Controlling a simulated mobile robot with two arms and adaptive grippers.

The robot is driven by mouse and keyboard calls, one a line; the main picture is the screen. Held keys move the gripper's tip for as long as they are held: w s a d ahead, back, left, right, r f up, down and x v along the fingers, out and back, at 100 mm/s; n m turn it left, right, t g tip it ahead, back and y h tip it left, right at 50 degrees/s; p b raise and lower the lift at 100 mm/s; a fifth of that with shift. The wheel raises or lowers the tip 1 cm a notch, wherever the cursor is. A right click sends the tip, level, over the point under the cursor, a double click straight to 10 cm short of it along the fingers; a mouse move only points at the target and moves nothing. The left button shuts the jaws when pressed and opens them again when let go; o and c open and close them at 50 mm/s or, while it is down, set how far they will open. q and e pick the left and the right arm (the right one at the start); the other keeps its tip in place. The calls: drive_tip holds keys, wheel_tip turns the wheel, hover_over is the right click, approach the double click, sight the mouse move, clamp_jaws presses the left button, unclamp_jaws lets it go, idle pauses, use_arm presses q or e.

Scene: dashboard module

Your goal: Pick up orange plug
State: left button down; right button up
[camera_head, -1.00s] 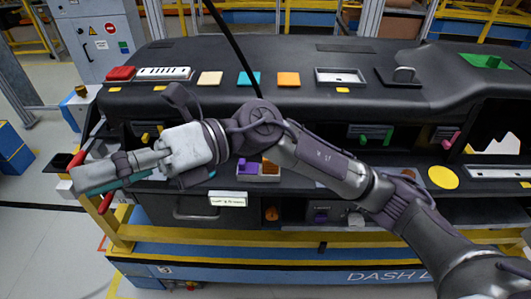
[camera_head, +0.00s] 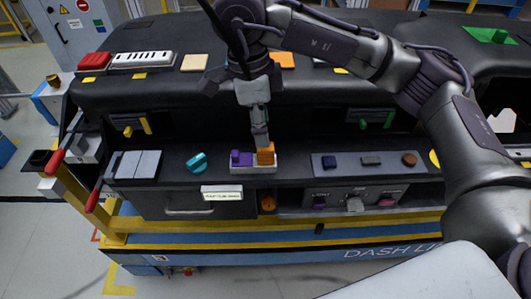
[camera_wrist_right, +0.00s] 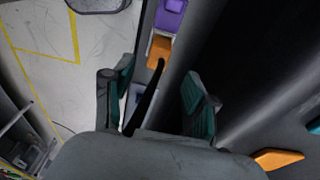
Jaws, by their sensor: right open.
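The orange plug (camera_head: 265,154) stands in a small white tray (camera_head: 253,170), at the right of a purple plug (camera_head: 241,158). My right gripper (camera_head: 260,142) points down from above, its tips close over the orange plug; I cannot tell if they touch it. In the right wrist view the orange plug (camera_wrist_right: 160,50) lies beyond the spread fingers of the gripper (camera_wrist_right: 160,85), with the purple plug (camera_wrist_right: 172,14) above it in the picture. The gripper is open and holds nothing. My left gripper does not show.
A teal knob (camera_head: 197,161) lies left of the tray on the black shelf. A dark panel (camera_head: 340,162) with several small parts lies to the right. The dashboard overhang (camera_head: 185,98) rises behind. A labelled drawer (camera_head: 190,204) is below.

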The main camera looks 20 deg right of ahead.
sight(266, 149)
drive_tip(key=shift+d+f, duration=0.1)
drive_tip(key=shift+f, duration=0.7)
drive_tip(key=f, duration=0.1)
drive_tip(key=f+p, duration=0.1)
drive_tip(key=f, duration=0.1)
drive_tip(key=f+p, duration=0.1)
drive_tip(key=shift+s+d+f, duration=0.2)
drive_tip(key=shift+d+f, duration=0.1)
drive_tip(key=shift+f, duration=0.3)
clamp_jaws()
